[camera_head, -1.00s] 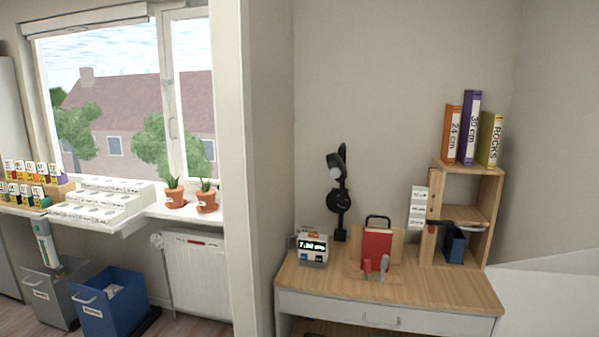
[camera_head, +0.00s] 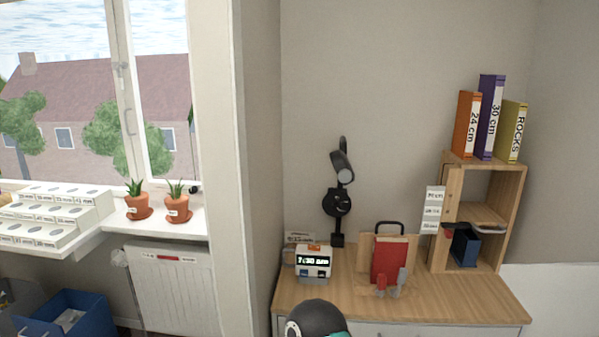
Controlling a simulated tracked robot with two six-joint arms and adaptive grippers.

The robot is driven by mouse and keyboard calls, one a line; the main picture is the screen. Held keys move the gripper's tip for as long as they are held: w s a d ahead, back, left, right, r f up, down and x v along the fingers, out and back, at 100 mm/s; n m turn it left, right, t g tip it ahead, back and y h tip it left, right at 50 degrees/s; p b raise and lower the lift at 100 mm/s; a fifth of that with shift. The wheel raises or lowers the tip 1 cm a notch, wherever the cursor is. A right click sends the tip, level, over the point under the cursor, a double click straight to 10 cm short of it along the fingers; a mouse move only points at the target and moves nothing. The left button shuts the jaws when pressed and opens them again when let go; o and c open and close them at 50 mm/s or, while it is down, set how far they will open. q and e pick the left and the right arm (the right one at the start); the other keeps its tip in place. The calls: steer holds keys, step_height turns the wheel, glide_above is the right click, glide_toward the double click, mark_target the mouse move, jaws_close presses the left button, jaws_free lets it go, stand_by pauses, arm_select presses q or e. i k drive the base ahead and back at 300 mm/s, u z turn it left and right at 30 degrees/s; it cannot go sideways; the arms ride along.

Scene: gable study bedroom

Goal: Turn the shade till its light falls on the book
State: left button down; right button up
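A black lamp (camera_head: 337,203) stands at the back of the wooden desk against the wall. Its shade (camera_head: 342,166) is a dark cylinder with a pale end, at the top of the arm. A red book (camera_head: 389,259) stands upright on a wooden stand (camera_head: 412,248) on the desk, to the right of the lamp. No light patch from the shade can be made out. A rounded dark part of my own arm shows at the bottom edge, in front of the desk. Neither gripper's fingers are in view.
A digital clock (camera_head: 313,262) stands left of the lamp foot. A wooden shelf (camera_head: 483,160) with several binders on top stands at the desk's right. The desk's front right (camera_head: 470,297) is clear. Potted plants (camera_head: 177,201) stand on the windowsill at left.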

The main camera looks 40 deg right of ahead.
mark_target(341, 163)
steer(key=z, duration=0.05)
steer(key=i, duration=0.8)
steer(key=z, duration=0.65)
steer(key=i, duration=0.5)
steer(key=z, duration=0.4)
steer(key=k, duration=0.9)
steer(key=z, duration=0.15)
steer(key=i, duration=0.9)
steer(key=u, duration=0.05)
